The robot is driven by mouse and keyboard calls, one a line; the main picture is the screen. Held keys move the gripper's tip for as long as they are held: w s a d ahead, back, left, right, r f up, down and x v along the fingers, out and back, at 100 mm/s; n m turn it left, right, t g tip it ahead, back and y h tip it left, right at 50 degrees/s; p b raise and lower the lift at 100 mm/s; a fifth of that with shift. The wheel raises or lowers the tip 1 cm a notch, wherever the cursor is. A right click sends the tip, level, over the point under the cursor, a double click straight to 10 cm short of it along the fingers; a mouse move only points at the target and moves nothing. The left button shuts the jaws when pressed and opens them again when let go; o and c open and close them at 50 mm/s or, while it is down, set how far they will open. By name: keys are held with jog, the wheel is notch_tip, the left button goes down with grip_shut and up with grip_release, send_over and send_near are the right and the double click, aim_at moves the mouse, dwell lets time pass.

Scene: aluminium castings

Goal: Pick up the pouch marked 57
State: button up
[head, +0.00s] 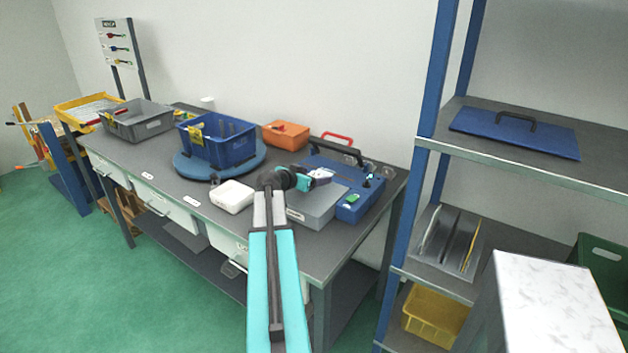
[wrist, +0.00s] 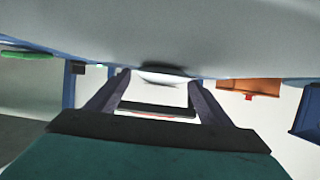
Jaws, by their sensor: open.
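On the workbench (head: 160,172) stand a white box (head: 232,196), a blue crate (head: 228,150) on a blue turntable (head: 184,169), an orange box (head: 286,134) and a grey bin (head: 150,128). An orange box shows in the wrist view (wrist: 248,86). A blue-post shelf (head: 432,110) stands right.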

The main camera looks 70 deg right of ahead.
jog(key=c, duration=1.3)
jog(key=shift+r, duration=0.2)
jog(key=shift+r+b, duration=0.7)
jog(key=shift+r, duration=0.8)
jog(key=w+a+b, duration=0.1)
jog(key=w+a, duration=0.1)
jog(key=a, duration=0.3)
jog(key=w+a+r+b, duration=0.1)
jog(key=w+a, duration=0.1)
jog(key=a, duration=0.3)
jog(key=w+a+b, duration=0.1)
jog(key=w+a, duration=0.1)
jog(key=a, duration=0.2)
jog(key=shift+w+a+r+b, duration=0.25)
jog(key=shift+a+r+b, duration=0.05)
jog(key=shift+a+b, duration=0.1)
